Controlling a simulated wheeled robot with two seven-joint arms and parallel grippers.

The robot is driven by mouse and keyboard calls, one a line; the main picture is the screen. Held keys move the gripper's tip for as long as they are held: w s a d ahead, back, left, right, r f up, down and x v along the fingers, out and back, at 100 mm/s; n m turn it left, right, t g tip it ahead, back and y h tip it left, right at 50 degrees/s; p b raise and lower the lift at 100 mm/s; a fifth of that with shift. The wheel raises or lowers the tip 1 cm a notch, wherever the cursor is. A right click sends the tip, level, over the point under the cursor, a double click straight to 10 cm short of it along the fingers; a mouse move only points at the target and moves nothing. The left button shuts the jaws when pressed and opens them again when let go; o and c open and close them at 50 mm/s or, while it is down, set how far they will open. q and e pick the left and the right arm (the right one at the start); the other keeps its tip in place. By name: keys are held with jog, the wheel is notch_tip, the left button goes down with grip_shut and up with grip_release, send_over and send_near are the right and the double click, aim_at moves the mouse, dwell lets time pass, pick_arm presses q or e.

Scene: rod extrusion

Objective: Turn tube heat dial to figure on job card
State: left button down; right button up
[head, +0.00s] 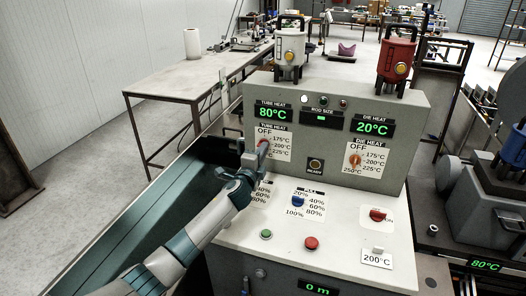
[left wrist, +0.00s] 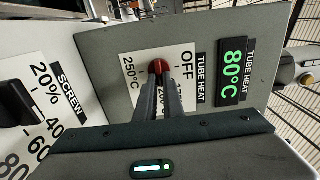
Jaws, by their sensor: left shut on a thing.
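The tube heat dial, a red knob (left wrist: 158,67), sits on a white scale plate marked OFF to 250°C on the grey upright panel. My left gripper (head: 257,152) is shut on this dial, one finger to each side in the left wrist view. Its fingers hide part of the scale, and I cannot tell where the dial points. The green tube heat display (head: 272,113) reads 80°C and also shows in the left wrist view (left wrist: 233,71). A white card (head: 376,259) reading 200°C stands at the console's lower right. My right gripper is not in view.
The die heat dial (head: 355,160) is on the same panel to the right, under a display (head: 372,127) reading 20°C. The screw dial (left wrist: 16,103) is near my left gripper.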

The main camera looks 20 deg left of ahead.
pick_arm(q)
jog(key=shift+f, duration=0.1)
jog(key=c, duration=1.9)
grip_release()
jog(key=shift+o, duration=0.2)
jog(key=s+b, duration=0.3)
jog(key=s, duration=1.4)
jog(key=shift+s+a, duration=0.2)
jog(key=shift+a, duration=0.1)
